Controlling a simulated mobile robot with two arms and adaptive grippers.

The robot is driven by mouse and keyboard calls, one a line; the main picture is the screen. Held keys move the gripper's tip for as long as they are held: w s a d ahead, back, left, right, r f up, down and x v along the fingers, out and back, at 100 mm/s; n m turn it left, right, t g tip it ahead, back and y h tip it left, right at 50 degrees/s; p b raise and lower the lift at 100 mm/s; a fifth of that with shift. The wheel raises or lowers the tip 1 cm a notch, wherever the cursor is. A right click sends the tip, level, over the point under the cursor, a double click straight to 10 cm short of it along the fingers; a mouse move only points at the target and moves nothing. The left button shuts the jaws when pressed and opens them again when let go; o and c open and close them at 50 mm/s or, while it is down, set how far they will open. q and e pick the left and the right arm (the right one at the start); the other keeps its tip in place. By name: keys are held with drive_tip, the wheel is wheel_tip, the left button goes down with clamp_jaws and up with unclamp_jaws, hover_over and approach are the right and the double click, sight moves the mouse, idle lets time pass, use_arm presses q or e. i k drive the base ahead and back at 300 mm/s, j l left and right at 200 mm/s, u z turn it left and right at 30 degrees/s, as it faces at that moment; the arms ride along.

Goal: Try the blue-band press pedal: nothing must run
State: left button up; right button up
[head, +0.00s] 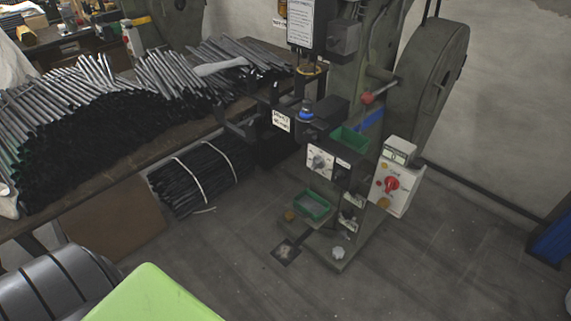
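The rivet press (345,200) stands right of centre in the head view, green-grey, with a large wheel guard (430,85) at its upper right. A blue band (370,121) crosses its column. A dark, flat plate with a lighter centre, which looks like the pedal (287,252), lies on the floor at its foot. A white switch box (394,188) with a red rotary switch (390,184) is on its right side. A panel with a knob (319,161) faces front. The switch positions are too small to read. Neither of my grippers shows.
A bench (150,152) at the left carries heaps of dark metal rods (90,130). A tied bundle of rods (200,178) lies beneath it. Green trays (312,205) are on the press. Floor in front and to the right is clear. A blue object (552,240) stands at the right edge.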

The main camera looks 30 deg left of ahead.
sight(287, 252)
drive_tip(key=u, duration=1)
